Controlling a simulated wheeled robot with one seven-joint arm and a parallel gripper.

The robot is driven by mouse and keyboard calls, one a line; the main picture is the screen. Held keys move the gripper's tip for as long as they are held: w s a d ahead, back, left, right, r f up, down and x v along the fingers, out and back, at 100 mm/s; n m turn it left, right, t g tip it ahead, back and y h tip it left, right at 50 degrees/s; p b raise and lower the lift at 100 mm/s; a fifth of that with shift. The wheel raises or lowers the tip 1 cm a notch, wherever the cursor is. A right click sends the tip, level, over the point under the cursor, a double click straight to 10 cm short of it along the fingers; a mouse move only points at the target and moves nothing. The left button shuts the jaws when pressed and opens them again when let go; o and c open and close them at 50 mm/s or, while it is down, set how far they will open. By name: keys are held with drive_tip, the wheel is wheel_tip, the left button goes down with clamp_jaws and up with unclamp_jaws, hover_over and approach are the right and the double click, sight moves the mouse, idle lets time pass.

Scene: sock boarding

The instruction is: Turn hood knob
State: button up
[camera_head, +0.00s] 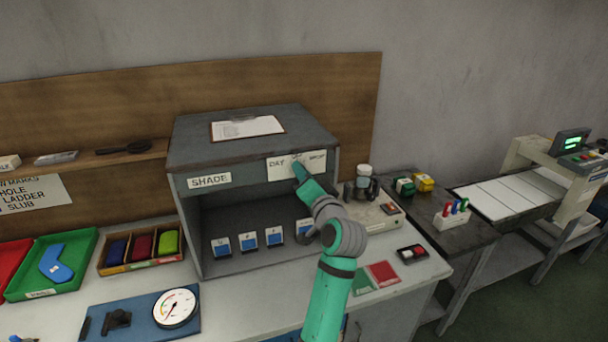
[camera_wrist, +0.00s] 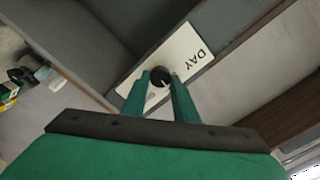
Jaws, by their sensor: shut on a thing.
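The hood (camera_head: 250,150) is a grey box with an open front, standing on the bench. Its front top edge carries a "SHADE" label at left and a white "DAY ... SHOP" plate (camera_head: 315,158) at right. In the wrist view, a round black knob (camera_wrist: 160,76) with a pale pointer line sits on this plate (camera_wrist: 190,50). My gripper (camera_wrist: 159,84) has its two green fingers on either side of the knob and is shut on it. In the head view my gripper (camera_head: 301,172) is at the plate and hides the knob.
Inside the hood stand several small blue-marked cards (camera_head: 248,240). A clipboard (camera_head: 247,128) lies on the hood's top. A green tray (camera_head: 85,245) holds a blue sock shape. A round gauge (camera_head: 176,307) lies at the front. A jar and small devices stand right of the hood.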

drive_tip(key=shift+f+m, duration=0.15)
drive_tip(key=shift+m, duration=4.75)
drive_tip(key=o, duration=1)
drive_tip(key=v, duration=1)
drive_tip(key=shift+s+d, duration=0.1)
drive_tip(key=shift+s, duration=0.3)
